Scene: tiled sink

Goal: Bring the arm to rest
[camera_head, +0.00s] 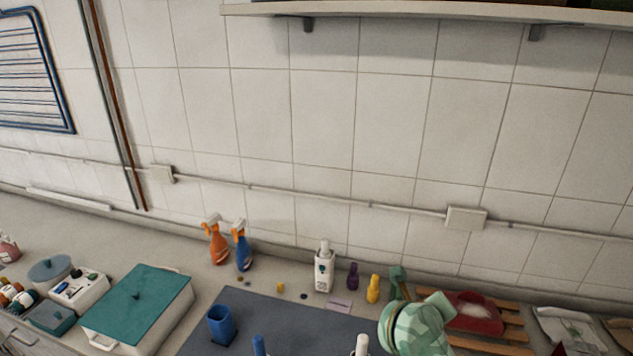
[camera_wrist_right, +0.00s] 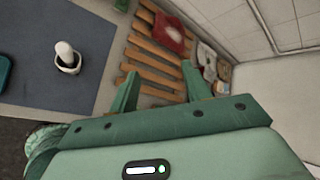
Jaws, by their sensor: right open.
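My right gripper (camera_wrist_right: 160,85) is open in the right wrist view, its two green fingers apart with nothing between them. It is above the wooden slatted rack (camera_wrist_right: 150,58), and I cannot tell how high. In the head view my green patterned right arm (camera_head: 412,328) is at the lower right, over the right end of the grey mat (camera_head: 295,318). My left arm and gripper are not in view.
A red dish (camera_head: 474,312) sits on the rack. A white bottle (camera_head: 324,268), a purple bottle (camera_head: 353,277) and a yellow bottle (camera_head: 373,289) stand behind the mat. A blue cup (camera_head: 221,325) and a teal-lidded box (camera_head: 140,305) are to the left.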

